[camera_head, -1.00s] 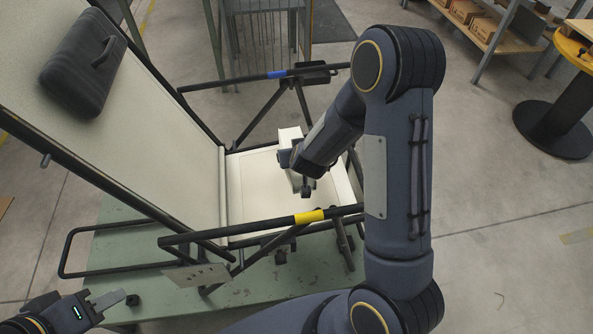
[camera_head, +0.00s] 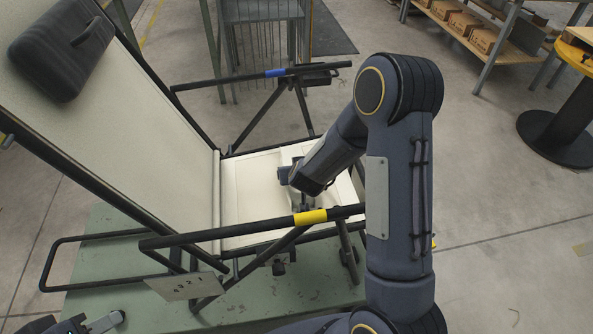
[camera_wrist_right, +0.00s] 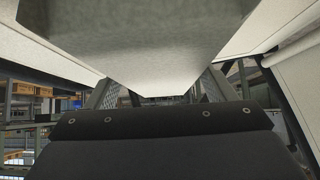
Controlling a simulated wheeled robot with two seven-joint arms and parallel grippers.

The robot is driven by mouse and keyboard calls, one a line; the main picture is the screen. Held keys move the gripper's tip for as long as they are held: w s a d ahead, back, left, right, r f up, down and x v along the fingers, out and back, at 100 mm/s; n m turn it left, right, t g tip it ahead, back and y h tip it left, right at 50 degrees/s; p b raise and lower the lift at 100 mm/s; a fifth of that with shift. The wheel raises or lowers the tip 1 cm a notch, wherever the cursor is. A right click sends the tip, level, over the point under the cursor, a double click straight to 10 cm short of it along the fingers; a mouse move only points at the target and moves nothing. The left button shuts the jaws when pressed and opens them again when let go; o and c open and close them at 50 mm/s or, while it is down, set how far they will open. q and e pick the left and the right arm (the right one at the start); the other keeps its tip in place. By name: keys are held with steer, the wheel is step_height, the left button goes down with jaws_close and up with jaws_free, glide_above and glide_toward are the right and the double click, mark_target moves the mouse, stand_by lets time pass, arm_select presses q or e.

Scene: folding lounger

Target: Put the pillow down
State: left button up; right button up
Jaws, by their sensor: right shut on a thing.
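In the head view my right gripper (camera_head: 300,188) is low over the lounger's cream seat (camera_head: 240,195), and my forearm hides part of it. A dark cushion with a strap handle (camera_head: 62,50) lies on the lounger's raised backrest (camera_head: 150,135). My left gripper (camera_head: 103,322) is cut off at the bottom left.
The lounger's armrests carry a blue band (camera_head: 276,72) and a yellow band (camera_head: 310,216). It stands on a green platform (camera_head: 250,300). A shelf with boxes (camera_head: 465,28) and a dark round-based stand (camera_head: 555,140) are at the right. The floor between is clear.

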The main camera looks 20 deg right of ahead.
steer(key=shift+f+b, duration=0.4)
steer(key=shift+f, duration=0.25)
steer(key=o, duration=1.1)
